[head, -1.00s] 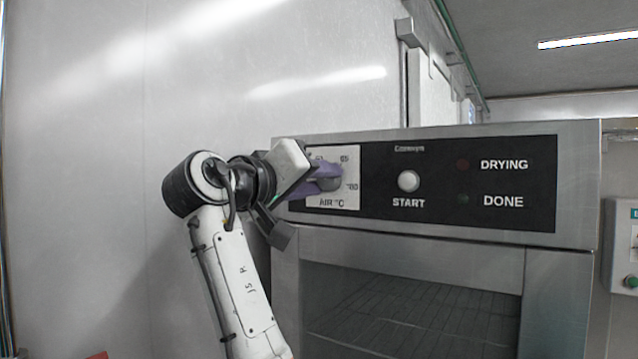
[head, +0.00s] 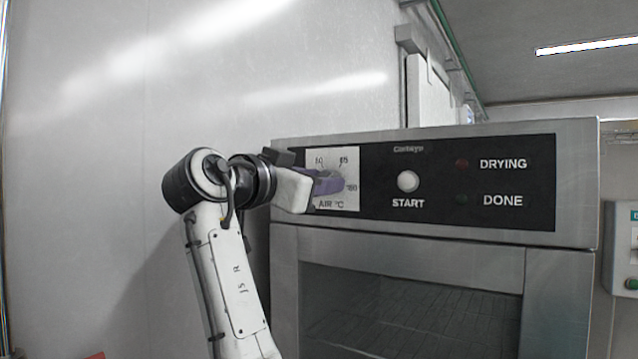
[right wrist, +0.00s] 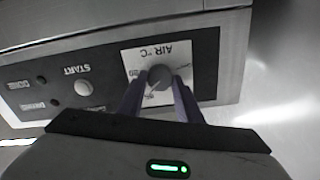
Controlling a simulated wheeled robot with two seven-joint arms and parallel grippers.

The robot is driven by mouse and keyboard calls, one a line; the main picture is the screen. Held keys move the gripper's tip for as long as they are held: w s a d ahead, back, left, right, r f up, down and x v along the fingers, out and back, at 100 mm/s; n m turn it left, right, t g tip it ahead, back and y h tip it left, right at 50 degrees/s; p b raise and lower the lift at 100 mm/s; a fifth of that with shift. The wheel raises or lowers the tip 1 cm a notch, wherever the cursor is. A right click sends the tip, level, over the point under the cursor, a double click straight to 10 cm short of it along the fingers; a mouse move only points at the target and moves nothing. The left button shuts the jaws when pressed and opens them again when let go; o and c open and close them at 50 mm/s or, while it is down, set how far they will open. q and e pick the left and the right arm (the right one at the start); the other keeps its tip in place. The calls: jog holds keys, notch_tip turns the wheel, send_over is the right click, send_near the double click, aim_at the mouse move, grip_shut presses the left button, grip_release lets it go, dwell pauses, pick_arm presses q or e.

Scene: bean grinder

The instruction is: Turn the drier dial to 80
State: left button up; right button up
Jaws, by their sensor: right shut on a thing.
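The drier dial is a round grey knob (right wrist: 161,77) on a white scale plate (head: 347,201) marked AIR °C, at the left end of the drier's black panel. Numbers ring the plate; the 80 mark (head: 352,188) shows at its right edge in the head view. My right gripper (head: 326,183) has purple fingers shut on the dial. In the right wrist view the fingertips (right wrist: 157,82) lie on either side of the knob. In the head view the fingers hide most of the knob, and its pointer setting cannot be read. My left gripper is not in view.
A START button (head: 408,181) and the DRYING (head: 462,163) and DONE (head: 462,199) lamps, both dark, are right of the dial. The drier door (head: 410,300) with its dark window is below. A plain wall stands left of the drier.

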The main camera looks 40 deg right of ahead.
jog(key=shift+f+m+b, duration=0.2)
jog(key=shift+m+b, duration=0.25)
jog(key=shift+m, duration=4.65)
jog(key=o, duration=1)
jog(key=shift+r, duration=0.1)
jog(key=shift+o, duration=0.2)
